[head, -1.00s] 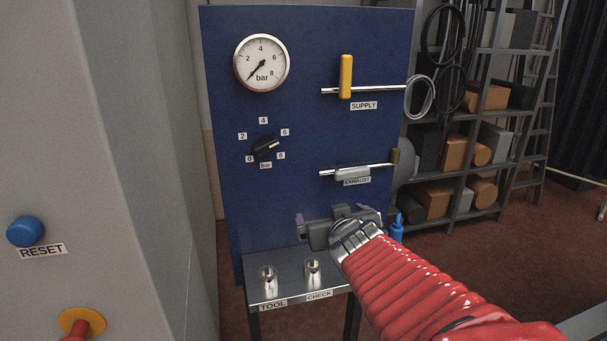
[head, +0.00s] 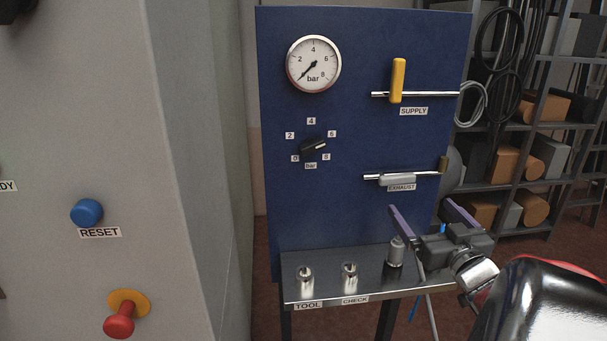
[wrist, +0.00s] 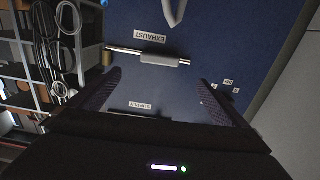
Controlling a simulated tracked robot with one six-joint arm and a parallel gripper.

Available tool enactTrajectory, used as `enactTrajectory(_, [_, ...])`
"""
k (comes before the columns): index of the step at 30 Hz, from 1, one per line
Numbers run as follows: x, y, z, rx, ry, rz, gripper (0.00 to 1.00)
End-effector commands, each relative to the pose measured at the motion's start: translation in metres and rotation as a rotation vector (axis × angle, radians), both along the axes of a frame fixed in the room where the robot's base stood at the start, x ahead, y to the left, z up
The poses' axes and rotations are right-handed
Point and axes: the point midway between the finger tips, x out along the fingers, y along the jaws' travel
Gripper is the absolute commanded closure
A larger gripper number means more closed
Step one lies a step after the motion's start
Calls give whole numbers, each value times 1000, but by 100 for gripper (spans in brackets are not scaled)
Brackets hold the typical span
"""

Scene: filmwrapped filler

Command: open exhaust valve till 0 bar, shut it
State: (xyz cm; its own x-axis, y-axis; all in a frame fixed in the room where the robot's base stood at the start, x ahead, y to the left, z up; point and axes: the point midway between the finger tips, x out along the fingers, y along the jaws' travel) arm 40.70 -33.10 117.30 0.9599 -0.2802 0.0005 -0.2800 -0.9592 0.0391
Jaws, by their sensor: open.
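The exhaust valve's grey handle (head: 397,180) lies along its short pipe on the blue panel (head: 350,215), above the EXHAUST label. In the wrist view the handle (wrist: 160,59) shows upside down, beyond and between my fingers. The round gauge (head: 313,65) has its needle at the lower left, at about 0 bar. My gripper (head: 420,206) is open and empty, below and slightly right of the exhaust handle in the head view, apart from it. Its two purple-edged fingers point up toward the panel.
The yellow supply handle (head: 398,80) stands across its pipe. A black selector knob (head: 313,148) sits below the gauge. A metal shelf (head: 330,275) below holds several steel pieces. A blue RESET button (head: 87,213) and red stop button (head: 120,320) are on the grey cabinet at left.

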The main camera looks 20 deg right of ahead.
Motion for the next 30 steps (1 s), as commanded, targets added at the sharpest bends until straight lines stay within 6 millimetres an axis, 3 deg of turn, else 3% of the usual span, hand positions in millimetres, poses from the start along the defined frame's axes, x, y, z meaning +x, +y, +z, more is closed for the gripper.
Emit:
enactTrajectory(13, [13,-4,0,-2,1,2,2])
enactTrajectory(30, [90,-26,0,0,1,1,2])
